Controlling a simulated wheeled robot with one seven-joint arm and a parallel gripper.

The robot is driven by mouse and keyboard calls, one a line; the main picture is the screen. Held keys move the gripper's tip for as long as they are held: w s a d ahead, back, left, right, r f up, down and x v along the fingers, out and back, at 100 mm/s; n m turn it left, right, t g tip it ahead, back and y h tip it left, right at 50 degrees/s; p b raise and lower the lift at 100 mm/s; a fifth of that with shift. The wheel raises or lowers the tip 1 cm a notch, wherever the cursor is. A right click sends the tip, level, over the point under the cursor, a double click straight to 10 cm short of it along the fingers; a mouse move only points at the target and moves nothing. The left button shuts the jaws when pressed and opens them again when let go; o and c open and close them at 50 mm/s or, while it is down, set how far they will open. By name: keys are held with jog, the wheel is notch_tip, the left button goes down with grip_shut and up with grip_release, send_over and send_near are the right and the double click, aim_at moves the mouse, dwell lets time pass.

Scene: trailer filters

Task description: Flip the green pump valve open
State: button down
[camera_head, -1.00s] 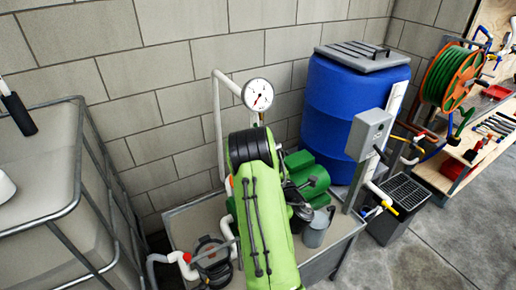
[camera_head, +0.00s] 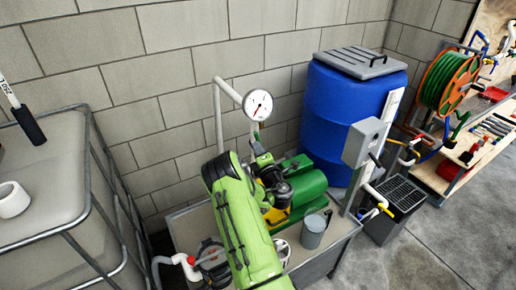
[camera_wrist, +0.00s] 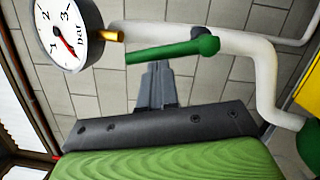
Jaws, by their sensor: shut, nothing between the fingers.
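The green pump valve lever (camera_wrist: 165,50) is a straight green handle with a rounded end.
The pressure gauge (camera_head: 258,104) is close to the lever, and the white pipe (camera_wrist: 263,70) bends down beside it. A blue barrel (camera_head: 340,105) stands behind.

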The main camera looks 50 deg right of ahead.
jog(key=m+p, duration=0.1)
jog(key=p, duration=0.2)
jog(key=d+r+m+p, duration=0.1)
jog(key=m+p, duration=0.1)
jog(key=p, duration=0.1)
jog(key=shift+s+d+r+g, duration=0.1)
jog(key=shift+s+d+g, duration=0.1)
jog(key=shift+g, duration=0.1)
jog(key=shift+f, duration=0.2)
dwell(0.4)
dwell(0.4)
